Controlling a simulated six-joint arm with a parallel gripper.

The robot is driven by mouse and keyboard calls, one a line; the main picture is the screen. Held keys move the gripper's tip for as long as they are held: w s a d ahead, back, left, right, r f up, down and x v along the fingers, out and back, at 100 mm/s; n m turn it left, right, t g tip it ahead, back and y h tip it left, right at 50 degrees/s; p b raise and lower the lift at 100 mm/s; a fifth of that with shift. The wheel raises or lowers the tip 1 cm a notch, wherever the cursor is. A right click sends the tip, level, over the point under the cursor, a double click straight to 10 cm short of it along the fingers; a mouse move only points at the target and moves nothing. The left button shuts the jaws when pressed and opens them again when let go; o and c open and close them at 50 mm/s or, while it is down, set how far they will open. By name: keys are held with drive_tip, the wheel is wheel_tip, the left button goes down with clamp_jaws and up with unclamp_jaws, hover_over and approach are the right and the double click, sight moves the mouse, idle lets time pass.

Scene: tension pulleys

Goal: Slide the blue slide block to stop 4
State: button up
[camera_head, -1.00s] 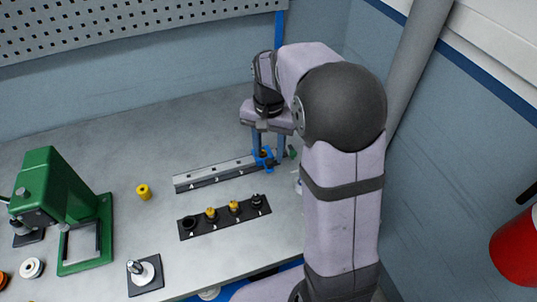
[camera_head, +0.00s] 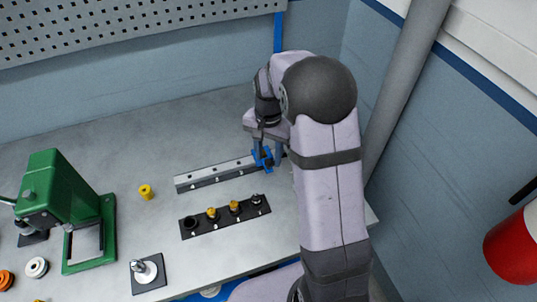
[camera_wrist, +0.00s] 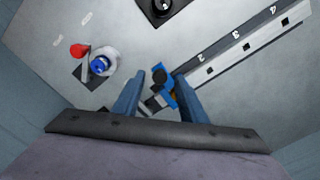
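The blue slide block (camera_head: 262,158) sits at the right end of the light metal rail (camera_head: 212,174) in the head view. In the wrist view the block (camera_wrist: 160,80) stands between the two blue-grey fingers of my gripper (camera_wrist: 160,76). The right finger is close against it or touching. A narrow gap shows beside the left finger, so my gripper looks open around the block. In the wrist view the rail (camera_wrist: 247,46) carries the marks 2, 3 and 4, with 4 farthest from the block. Part of the block is hidden by the fingers in the head view.
A black strip with several pegs (camera_head: 226,217) lies parallel in front of the rail. A yellow cylinder (camera_head: 146,192) stands beyond the rail's left end. A green press (camera_head: 60,205) is at the left. A black plate with a metal post (camera_head: 147,272) is in front.

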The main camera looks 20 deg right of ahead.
drive_tip(key=shift+f, duration=0.65)
clamp_jaws()
drive_tip(key=a+p, duration=0.1)
drive_tip(key=a, duration=2.3)
drive_tip(key=shift+a+r, duration=0.1)
drive_tip(key=shift+a, duration=0.1)
unclamp_jaws()
drive_tip(key=shift+a, duration=0.15)
wheel_tip(320, 180, up, 7)
drive_tip(key=b, duration=0.2)
drive_tip(key=shift+r, duration=0.15)
